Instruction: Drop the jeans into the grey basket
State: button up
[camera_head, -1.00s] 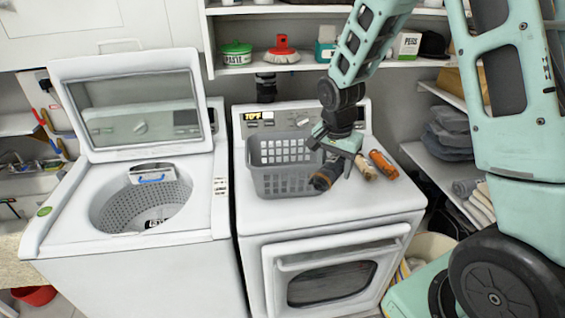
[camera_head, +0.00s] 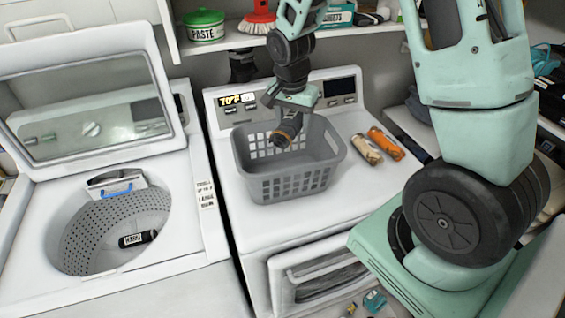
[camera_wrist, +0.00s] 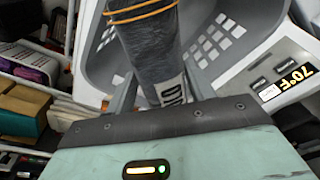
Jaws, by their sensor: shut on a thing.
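The jeans are a dark grey roll with orange bands (camera_head: 287,128). My gripper (camera_head: 293,112) is shut on one end of the roll. In the head view the roll hangs tilted over the mouth of the grey basket (camera_head: 293,187), in front of its back wall; I cannot tell how far below the rim it reaches. The basket stands upright on the white dryer top and looks empty otherwise. In the wrist view the jeans (camera_wrist: 150,45) sit between my fingers, with the basket's slotted wall (camera_wrist: 225,40) behind them.
Two rolled items, one tan (camera_head: 367,149) and one orange (camera_head: 386,143), lie on the dryer top (camera_head: 385,185) right of the basket. An open washer (camera_head: 190,220) stands left. A shelf above holds a green paste tub (camera_head: 205,26) and a red-handled brush (camera_head: 259,18).

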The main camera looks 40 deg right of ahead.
notch_tip(320, 180, down, 5)
jog(key=b, duration=0.3)
jog(key=o, duration=1.3)
jog(key=r+b, duration=0.1)
jog(key=r, duration=0.4)
jog(key=a+r+b, duration=0.1)
jog(key=r+b, duration=0.1)
jog(key=r, duration=0.4)
jog(key=s+a+r+b, duration=0.1)
jog(key=r, duration=0.5)
jog(key=shift+r, duration=0.1)
